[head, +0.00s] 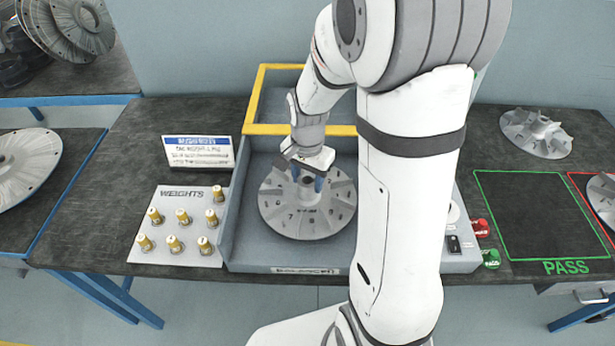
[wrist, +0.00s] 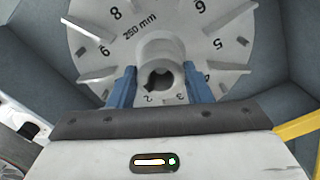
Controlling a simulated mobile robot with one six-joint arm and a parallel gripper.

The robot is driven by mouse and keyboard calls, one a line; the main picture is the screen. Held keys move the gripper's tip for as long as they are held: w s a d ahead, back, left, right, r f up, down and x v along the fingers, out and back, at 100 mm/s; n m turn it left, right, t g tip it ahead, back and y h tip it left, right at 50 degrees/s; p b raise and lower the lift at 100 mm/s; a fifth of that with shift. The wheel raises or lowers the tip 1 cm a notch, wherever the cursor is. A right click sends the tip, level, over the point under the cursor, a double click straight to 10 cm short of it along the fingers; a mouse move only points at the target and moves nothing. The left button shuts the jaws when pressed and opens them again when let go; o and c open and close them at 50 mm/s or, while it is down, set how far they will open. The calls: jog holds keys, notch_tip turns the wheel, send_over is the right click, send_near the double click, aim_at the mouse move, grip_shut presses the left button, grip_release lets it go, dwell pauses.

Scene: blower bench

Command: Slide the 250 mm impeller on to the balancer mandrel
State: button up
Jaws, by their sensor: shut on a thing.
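The 250 mm impeller (head: 282,212) is a grey bladed disc with numbered sectors and a raised hub, lying roughly level within the balancer bay (head: 340,252). In the wrist view its face (wrist: 185,38) reads "250 mm". My gripper (head: 307,179) is above the disc, its blue fingers shut on either side of the hub; they also show in the wrist view (wrist: 159,78). The hub's bore looks dark, with a notch. The balancer mandrel cannot be made out; the impeller covers the middle of the bay. I cannot tell whether the disc rests on anything.
A yellow-edged guard frame (head: 262,95) stands behind the bay. A weights board (head: 180,225) and a sign (head: 197,151) are left. Red (head: 480,228) and green (head: 491,258) buttons are right. The green-outlined PASS area (head: 540,215) is empty. Another impeller (head: 536,133) lies back right.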

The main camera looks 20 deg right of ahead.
jog(key=shift+f+b, duration=0.65)
jog(key=shift+f, duration=0.1)
dwell(0.9)
jog(key=o, duration=1.1)
notch_tip(320, 180, up, 8)
jog(key=shift+f, duration=0.1)
jog(key=s+r+n+t, duration=0.1)
jog(key=s+r+n, duration=0.1)
jog(key=s+n, duration=0.1)
jog(key=s+r+n+t, duration=0.1)
jog(key=s+r+n, duration=0.1)
jog(key=s, duration=0.4)
jog(key=s+r+n, duration=0.2)
jog(key=s+n, duration=0.2)
jog(key=s, duration=0.1)
jog(key=shift+a+t, duration=0.25)
jog(key=shift+t, duration=0.15)
